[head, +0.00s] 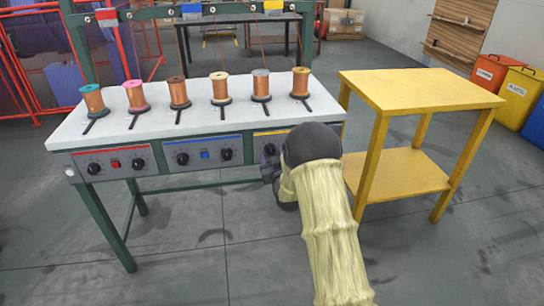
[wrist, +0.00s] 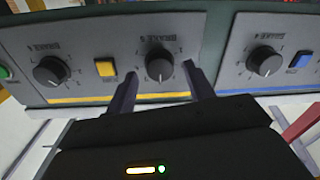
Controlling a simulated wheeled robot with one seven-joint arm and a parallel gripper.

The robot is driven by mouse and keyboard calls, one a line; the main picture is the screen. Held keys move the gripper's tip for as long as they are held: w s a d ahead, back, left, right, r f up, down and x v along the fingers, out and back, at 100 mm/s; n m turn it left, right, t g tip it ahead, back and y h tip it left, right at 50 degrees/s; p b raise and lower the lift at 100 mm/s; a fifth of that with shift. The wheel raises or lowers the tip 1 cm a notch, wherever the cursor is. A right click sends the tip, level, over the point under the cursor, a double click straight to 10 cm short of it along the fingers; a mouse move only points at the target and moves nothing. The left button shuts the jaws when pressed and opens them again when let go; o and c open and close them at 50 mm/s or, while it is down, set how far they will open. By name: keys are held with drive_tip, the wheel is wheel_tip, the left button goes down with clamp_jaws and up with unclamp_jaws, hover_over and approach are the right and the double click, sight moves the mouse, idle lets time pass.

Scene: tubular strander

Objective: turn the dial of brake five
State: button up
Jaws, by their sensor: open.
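The brake five dial (wrist: 160,65) is a black round knob with a white mark on the grey panel with a yellow stripe. Its label appears upside down above it in the wrist view. My gripper (wrist: 159,78) is open, with one finger on each side of this dial and a visible gap on both sides. I cannot tell whether the fingertips reach past the knob's face. In the head view, my gripper (head: 268,170) is at the yellow-striped panel (head: 262,138), and my arm hides much of that panel.
The brake six dial (wrist: 51,71) and a yellow switch (wrist: 105,67) are left of it in the wrist view. The brake four dial (wrist: 264,61) and a blue switch (wrist: 301,60) are on the right. Several spools stand on the white bench top (head: 240,122). A yellow table (head: 425,88) stands right.

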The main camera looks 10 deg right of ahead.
drive_tip(key=shift+w, duration=0.6)
drive_tip(key=c, duration=1)
drive_tip(key=shift+o, duration=0.2)
